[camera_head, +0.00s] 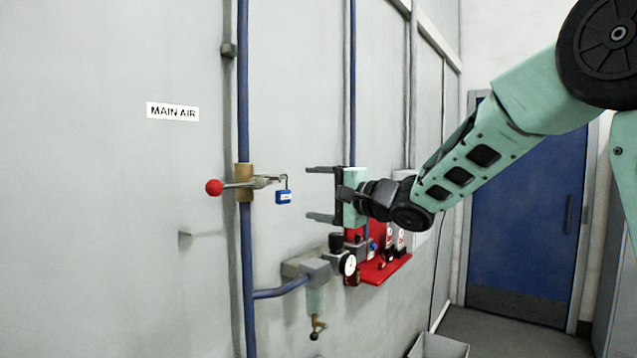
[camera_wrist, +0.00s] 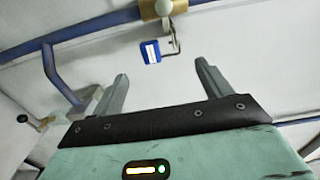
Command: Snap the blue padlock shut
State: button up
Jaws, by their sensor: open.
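The blue padlock (camera_head: 284,197) hangs by its shackle from the valve's metal hasp (camera_head: 264,181) in the head view. Its shackle appears raised, but the picture is too small to be sure whether it is open. In the wrist view the padlock (camera_wrist: 150,51) shows a white label and lies beyond the fingers, toward the left one. My gripper (camera_head: 316,193) is open and empty, just right of the padlock and apart from it. Its two fingers also show in the wrist view (camera_wrist: 165,88).
A brass valve (camera_head: 244,182) with a red-knobbed handle (camera_head: 214,187) sits on the blue vertical pipe (camera_head: 249,280). Below my gripper are a gauge (camera_head: 347,264) and a red shelf (camera_head: 384,269) with several items. The wall above is clear around the MAIN AIR sign (camera_head: 172,112).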

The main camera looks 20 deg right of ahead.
aim_at(284, 196)
jog(key=shift+x, duration=5)
jog(key=shift+r, duration=0.1)
jog(key=shift+c, duration=0.4)
